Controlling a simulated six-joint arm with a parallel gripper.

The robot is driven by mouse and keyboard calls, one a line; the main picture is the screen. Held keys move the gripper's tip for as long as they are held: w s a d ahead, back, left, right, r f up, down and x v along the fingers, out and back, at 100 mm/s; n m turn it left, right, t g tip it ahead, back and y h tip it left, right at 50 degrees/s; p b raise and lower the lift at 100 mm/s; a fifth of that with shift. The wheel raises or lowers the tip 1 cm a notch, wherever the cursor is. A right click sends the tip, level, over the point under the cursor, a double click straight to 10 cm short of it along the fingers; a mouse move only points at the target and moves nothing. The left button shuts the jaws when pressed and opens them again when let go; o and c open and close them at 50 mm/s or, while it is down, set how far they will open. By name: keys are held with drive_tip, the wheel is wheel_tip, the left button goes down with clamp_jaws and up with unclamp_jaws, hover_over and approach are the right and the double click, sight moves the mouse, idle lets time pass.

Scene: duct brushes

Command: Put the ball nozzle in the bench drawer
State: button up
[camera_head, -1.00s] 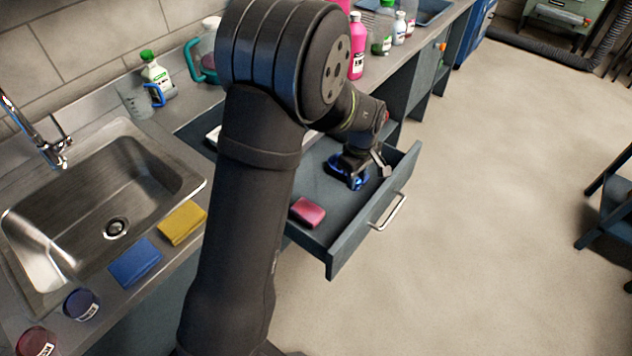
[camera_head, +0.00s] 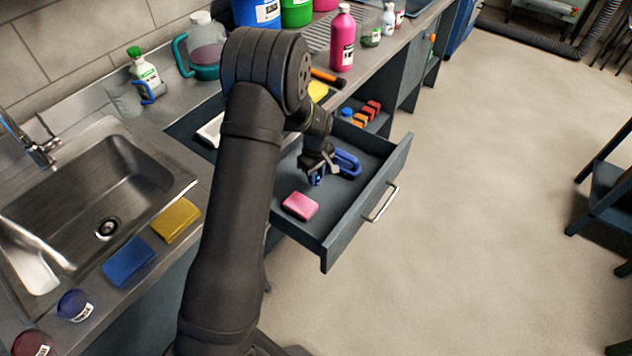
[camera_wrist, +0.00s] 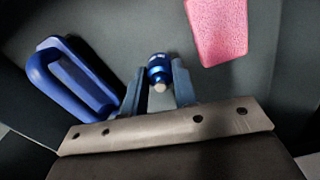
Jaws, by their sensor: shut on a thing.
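The bench drawer (camera_head: 345,232) is pulled open below the counter. My gripper (camera_head: 317,174) is inside the drawer's outline, pointing down. In the wrist view my gripper (camera_wrist: 160,88) is shut on a small, shiny blue ball nozzle (camera_wrist: 158,68) with a pale tip. The ball nozzle also shows as a small blue spot in the head view (camera_head: 316,180). The drawer floor (camera_wrist: 125,35) lies beneath it; I cannot tell whether the nozzle touches it.
In the drawer, a blue handled brush-like item (camera_head: 347,163) lies to the right of my gripper and a pink sponge (camera_head: 300,206) in front. A sink (camera_head: 105,190) is at left.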

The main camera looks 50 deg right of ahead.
drive_tip(key=shift+f, duration=2)
drive_tip(key=shift+f, duration=0.1)
drive_tip(key=o, duration=1)
wheel_tip(320, 180, up, 12)
drive_tip(key=shift+r, duration=0.15)
